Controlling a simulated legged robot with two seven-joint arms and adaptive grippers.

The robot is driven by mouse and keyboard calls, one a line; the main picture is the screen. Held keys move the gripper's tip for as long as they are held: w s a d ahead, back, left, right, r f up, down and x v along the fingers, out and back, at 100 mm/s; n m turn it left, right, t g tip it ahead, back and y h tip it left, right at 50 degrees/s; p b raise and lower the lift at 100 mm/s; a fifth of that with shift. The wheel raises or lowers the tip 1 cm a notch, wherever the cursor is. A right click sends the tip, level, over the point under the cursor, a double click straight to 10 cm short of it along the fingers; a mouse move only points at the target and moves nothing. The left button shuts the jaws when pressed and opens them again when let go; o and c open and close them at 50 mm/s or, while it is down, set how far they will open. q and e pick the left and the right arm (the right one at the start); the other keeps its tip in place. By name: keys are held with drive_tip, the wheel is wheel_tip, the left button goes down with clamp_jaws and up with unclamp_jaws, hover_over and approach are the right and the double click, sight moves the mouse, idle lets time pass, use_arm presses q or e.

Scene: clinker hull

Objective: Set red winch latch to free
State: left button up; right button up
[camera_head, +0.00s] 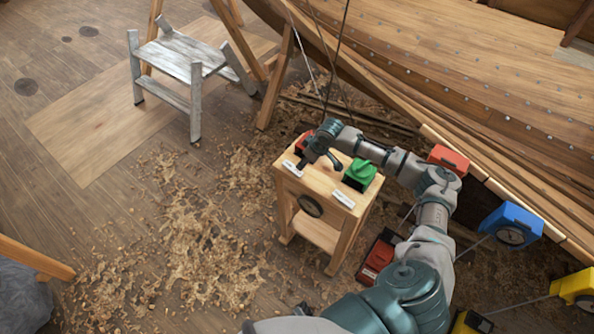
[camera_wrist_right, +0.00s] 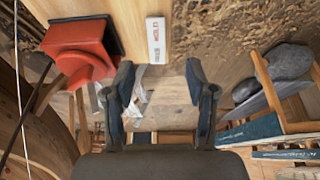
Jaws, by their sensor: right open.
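A wooden stand (camera_head: 326,222) carries a red latch (camera_head: 303,141) at its back left and a green latch (camera_head: 360,173) on its right. My right gripper (camera_head: 319,163) is over the stand top, beside the red latch, and partly hides it. In the right wrist view, the red latch (camera_wrist_right: 82,55) with its dark base is at the upper left, outside the jaws. My right gripper (camera_wrist_right: 158,72) is open and nothing shows between its fingers. A white label (camera_wrist_right: 156,40) lies on the wood above the fingertips; its print is too small to read. My left gripper is not in view.
A red box (camera_head: 448,157), a blue box (camera_head: 511,222) and a yellow box (camera_head: 575,287) line the hull's edge. Another red box (camera_head: 378,257) is on the floor by the stand. A grey step stool (camera_head: 185,65) stands at upper left. Shavings cover the floor left of the stand.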

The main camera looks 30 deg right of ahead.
hover_over(298, 171)
drive_tip(key=s, duration=0.2)
drive_tip(key=f, duration=0.6)
drive_tip(key=shift+d, duration=0.3)
drive_tip(key=x, duration=0.3)
drive_tip(key=shift+w+d+f+b, duration=0.2)
drive_tip(key=shift+f+b, duration=0.1)
drive_tip(key=shift+b, duration=0.1)
drive_tip(key=shift+a+f, duration=0.1)
drive_tip(key=shift+f, duration=0.05)
drive_tip(key=shift+a, duration=0.35)
drive_tip(key=shift+c, duration=0.7)
drive_tip(key=c, duration=0.8)
drive_tip(key=shift+d, duration=0.15)
clamp_jaws()
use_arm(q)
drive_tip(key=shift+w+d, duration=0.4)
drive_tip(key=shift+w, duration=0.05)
use_arm(e)
drive_tip(key=shift+d, duration=0.1)
